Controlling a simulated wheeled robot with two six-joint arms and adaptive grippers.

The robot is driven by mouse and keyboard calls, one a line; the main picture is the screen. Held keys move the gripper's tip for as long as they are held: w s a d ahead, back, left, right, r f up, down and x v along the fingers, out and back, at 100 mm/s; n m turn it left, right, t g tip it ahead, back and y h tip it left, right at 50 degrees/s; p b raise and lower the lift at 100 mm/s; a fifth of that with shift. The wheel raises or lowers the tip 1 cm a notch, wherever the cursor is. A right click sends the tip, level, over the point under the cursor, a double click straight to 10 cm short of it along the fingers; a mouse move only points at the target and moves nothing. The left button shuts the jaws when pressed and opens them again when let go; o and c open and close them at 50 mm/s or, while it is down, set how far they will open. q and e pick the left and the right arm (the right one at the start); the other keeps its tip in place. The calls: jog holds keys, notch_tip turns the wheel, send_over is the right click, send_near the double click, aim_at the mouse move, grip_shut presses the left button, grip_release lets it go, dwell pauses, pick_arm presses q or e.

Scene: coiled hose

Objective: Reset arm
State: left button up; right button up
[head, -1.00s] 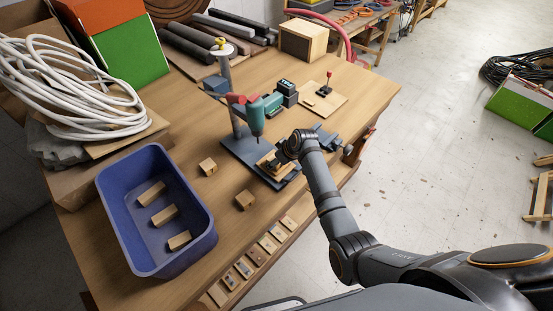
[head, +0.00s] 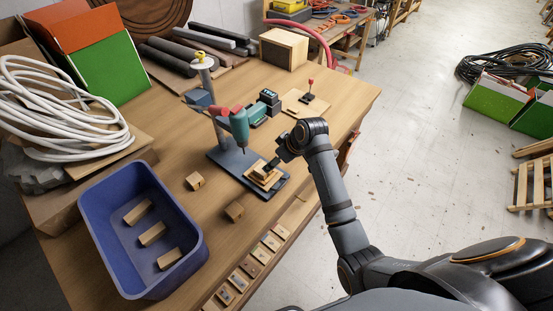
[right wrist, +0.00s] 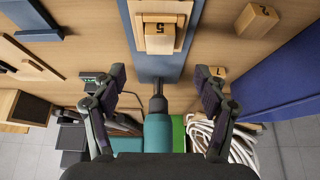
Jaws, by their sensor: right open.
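My right gripper (right wrist: 160,85) is open in the right wrist view, with nothing between its fingers. In the head view my right arm reaches in from the lower right, and its gripper (head: 279,158) is just above and right of the drill stand base (head: 226,160). A wooden block (right wrist: 160,40) marked 5 sits in a wooden holder on the base; the holder (head: 264,174) also shows in the head view. The teal and red drill (head: 240,127) hangs on the stand post, left of my right gripper. My left gripper is not in view.
A blue bin (head: 87,210) with 3 wooden blocks stands at the left front. Two loose blocks (head: 194,181) (head: 234,211) lie between bin and stand. A coiled white hose (head: 50,110) lies at the left. A small red-knobbed switch (head: 308,94) stands behind my right gripper.

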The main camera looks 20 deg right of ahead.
jog(key=shift+s, duration=0.1)
dwell(0.6)
jog(key=s+d+f+m+g+h, duration=0.1)
jog(key=s+d+f+m+h, duration=0.2)
jog(key=s, duration=0.9)
jog(key=s+d+f+m+h, duration=0.1)
jog(key=s+d+m, duration=0.3)
jog(key=s, duration=0.9)
jog(key=s+d+f+g+b, duration=0.1)
jog(key=d+f+b, duration=0.15)
jog(key=f, duration=1.25)
jog(key=d+f+g+b, duration=0.1)
jog(key=f+b, duration=0.2)
jog(key=f, duration=1.3)
jog(key=s+d+f+b, duration=0.1)
jog(key=s+f+b, duration=0.3)
jog(key=s+f, duration=1.5)
notch_tip(320, 180, down, 2)
jog(key=shift+s+f+n+g, duration=0.1)
jog(key=shift+s+n+g, duration=0.05)
jog(key=shift+n+g, duration=0.2)
